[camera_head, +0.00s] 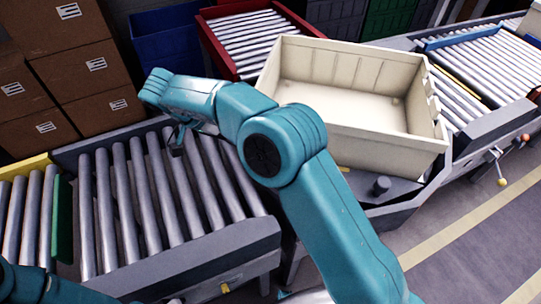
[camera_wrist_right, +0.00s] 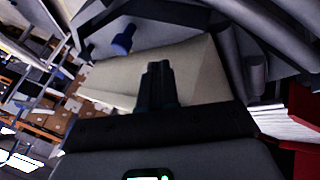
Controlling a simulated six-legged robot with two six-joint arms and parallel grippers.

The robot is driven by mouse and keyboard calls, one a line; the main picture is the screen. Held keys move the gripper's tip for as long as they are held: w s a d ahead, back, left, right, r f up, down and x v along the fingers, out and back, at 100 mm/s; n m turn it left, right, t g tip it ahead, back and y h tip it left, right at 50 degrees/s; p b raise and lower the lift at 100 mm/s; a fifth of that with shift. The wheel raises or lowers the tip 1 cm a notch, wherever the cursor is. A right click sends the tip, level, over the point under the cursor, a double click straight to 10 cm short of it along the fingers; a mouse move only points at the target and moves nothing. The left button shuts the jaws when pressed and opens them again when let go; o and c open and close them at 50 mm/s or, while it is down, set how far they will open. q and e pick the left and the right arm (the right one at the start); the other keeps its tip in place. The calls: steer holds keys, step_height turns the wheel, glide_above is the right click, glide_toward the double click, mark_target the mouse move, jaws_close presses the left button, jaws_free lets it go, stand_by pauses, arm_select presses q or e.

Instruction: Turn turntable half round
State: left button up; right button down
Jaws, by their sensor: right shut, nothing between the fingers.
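A cream open bin (camera_head: 390,140) stands tilted in the picture on the grey turntable (camera_head: 400,190), right of centre in the head view. The turntable is largely hidden under it; a short dark peg (camera_head: 381,186) rises from its near edge. The bin is empty as far as I can see. My right arm crosses in front of the bin's left side. My right gripper (camera_head: 177,143) is over the left roller conveyor, apart from the bin. In the right wrist view its fingers (camera_wrist_right: 156,85) are shut and empty, with a cream surface behind them and a blue knob (camera_wrist_right: 123,40) beyond. My left gripper is out of view.
The left roller conveyor (camera_head: 130,200) is empty, with a green plate (camera_head: 62,220) at its left end. A red-framed conveyor (camera_head: 245,40) lies behind, and another conveyor (camera_head: 490,65) leads off right. Cardboard boxes (camera_head: 80,75) are stacked at the back left. Floor is open at lower right.

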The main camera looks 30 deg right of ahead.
steer(key=x, duration=0.6)
steer(key=s+x, duration=0.1)
steer(key=x, duration=0.2)
steer(key=shift+d, duration=0.3)
steer(key=shift+s+d+r+p, duration=0.1)
steer(key=shift+s+d+p, duration=0.2)
steer(key=shift+s, duration=0.25)
steer(key=shift+s+d+p, duration=0.2)
steer(key=shift+s+d, duration=0.15)
steer(key=shift+s, duration=0.2)
steer(key=shift+s+d, duration=0.5)
steer(key=shift+s, duration=0.2)
